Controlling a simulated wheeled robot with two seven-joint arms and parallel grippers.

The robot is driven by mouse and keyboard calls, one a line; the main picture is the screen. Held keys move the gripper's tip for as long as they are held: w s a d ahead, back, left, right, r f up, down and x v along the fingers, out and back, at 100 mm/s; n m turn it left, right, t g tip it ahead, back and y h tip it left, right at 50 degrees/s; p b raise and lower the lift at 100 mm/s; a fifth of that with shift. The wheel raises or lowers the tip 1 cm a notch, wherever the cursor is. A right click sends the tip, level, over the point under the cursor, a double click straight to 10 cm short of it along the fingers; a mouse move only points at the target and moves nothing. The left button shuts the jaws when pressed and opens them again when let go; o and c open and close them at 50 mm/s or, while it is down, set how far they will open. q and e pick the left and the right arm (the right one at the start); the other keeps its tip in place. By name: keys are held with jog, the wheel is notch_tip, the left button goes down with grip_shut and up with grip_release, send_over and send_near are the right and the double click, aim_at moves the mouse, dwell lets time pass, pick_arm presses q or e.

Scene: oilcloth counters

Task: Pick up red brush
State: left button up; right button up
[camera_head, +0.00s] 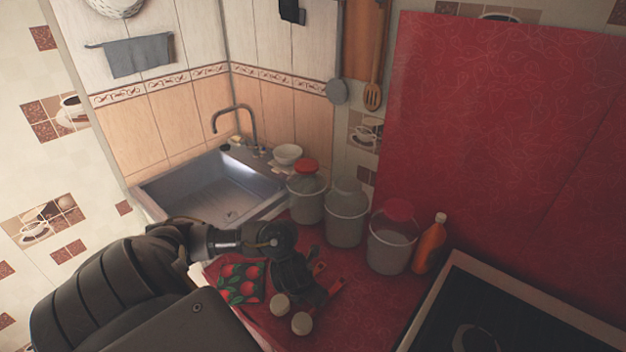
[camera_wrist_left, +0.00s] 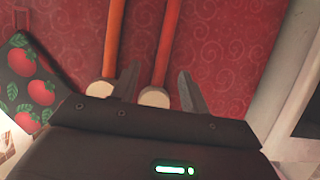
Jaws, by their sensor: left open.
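Two long red-orange handles, a left one (camera_wrist_left: 116,38) and a right one (camera_wrist_left: 167,40), lie side by side on the red counter in the wrist view. Each has a pale round end close to my gripper. I cannot tell which is the red brush; their far ends are out of that view. In the head view the pale ends (camera_head: 280,305) (camera_head: 301,323) show, and my gripper hides much of the handles. My left gripper (camera_wrist_left: 160,82) is open above them, with the right handle lined up between its fingers. The right gripper is not in view.
A dark potholder with red fruit (camera_head: 240,283) lies left of the gripper. Several jars, including a clear one (camera_head: 345,214), and an orange bottle (camera_head: 431,243) stand behind. A sink (camera_head: 165,190) is at the back left, a stove (camera_head: 500,310) at the right.

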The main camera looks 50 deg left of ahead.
pick_arm(q)
jog(key=shift+x, duration=0.8)
jog(key=shift+w+f, duration=0.15)
jog(key=shift+f, duration=0.05)
jog(key=x, duration=0.1)
jog(key=b+x, duration=0.1)
jog(key=x, duration=0.1)
jog(key=b+x, duration=0.1)
jog(key=x, duration=0.1)
jog(key=shift+d+f, duration=0.1)
jog(key=shift+d, duration=0.2)
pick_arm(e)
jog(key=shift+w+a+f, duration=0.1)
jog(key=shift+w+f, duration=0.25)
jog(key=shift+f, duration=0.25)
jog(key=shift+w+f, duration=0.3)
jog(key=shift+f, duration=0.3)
pick_arm(q)
jog(key=shift+c, duration=0.2)
grip_shut()
